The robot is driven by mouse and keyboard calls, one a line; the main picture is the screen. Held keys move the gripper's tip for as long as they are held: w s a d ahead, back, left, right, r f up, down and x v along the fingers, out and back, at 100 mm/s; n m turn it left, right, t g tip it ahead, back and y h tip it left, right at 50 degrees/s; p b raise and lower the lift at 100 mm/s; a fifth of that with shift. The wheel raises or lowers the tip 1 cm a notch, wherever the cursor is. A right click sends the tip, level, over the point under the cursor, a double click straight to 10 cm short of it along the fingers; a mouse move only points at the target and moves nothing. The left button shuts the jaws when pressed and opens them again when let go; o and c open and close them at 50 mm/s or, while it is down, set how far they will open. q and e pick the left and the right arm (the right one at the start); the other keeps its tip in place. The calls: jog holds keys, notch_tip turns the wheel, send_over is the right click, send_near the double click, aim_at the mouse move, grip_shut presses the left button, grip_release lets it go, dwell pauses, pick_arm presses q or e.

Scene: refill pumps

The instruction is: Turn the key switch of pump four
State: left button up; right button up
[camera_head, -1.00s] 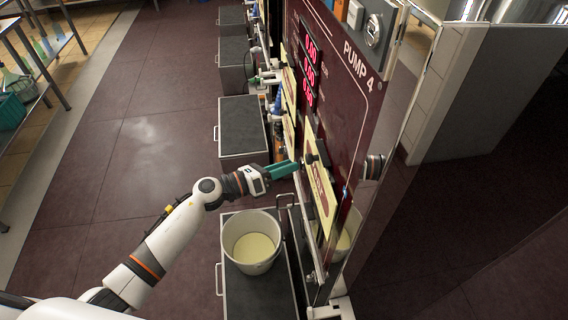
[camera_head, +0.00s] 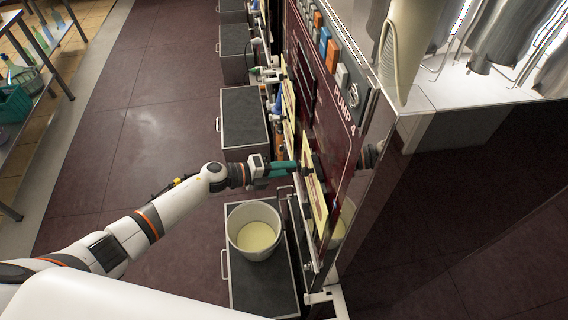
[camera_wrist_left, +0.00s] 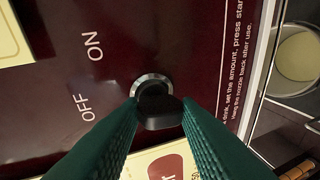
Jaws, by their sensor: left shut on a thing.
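The pump four panel (camera_head: 338,125) is dark red and stands upright to the right of my arm in the head view. In the left wrist view the key switch (camera_wrist_left: 158,112) is a black key in a silver ring, beside white "ON" and "OFF" lettering. My left gripper (camera_head: 295,166) reaches the panel from the left. Its green fingers are shut on the key, one on each side, with the key's end showing between them. The key is too small to read in the head view. My right gripper is not in view.
A white bucket (camera_head: 254,230) with pale yellow liquid stands on a dark platform (camera_head: 265,290) below my left forearm. More dark platforms (camera_head: 243,118) line the pumps farther back. The floor left of my arm is clear. A shelf with a green crate (camera_head: 12,104) stands far left.

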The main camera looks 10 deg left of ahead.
pick_arm(q)
jog(key=shift+n, duration=0.5)
jog(key=shift+p, duration=0.3)
jog(key=o, duration=1)
jog(key=shift+c, duration=0.2)
jog(key=shift+a, duration=0.1)
jog(key=b+v, duration=0.3)
jog(key=v, duration=0.8)
jog(key=shift+a+r, duration=0.2)
jog(key=shift+a, duration=0.2)
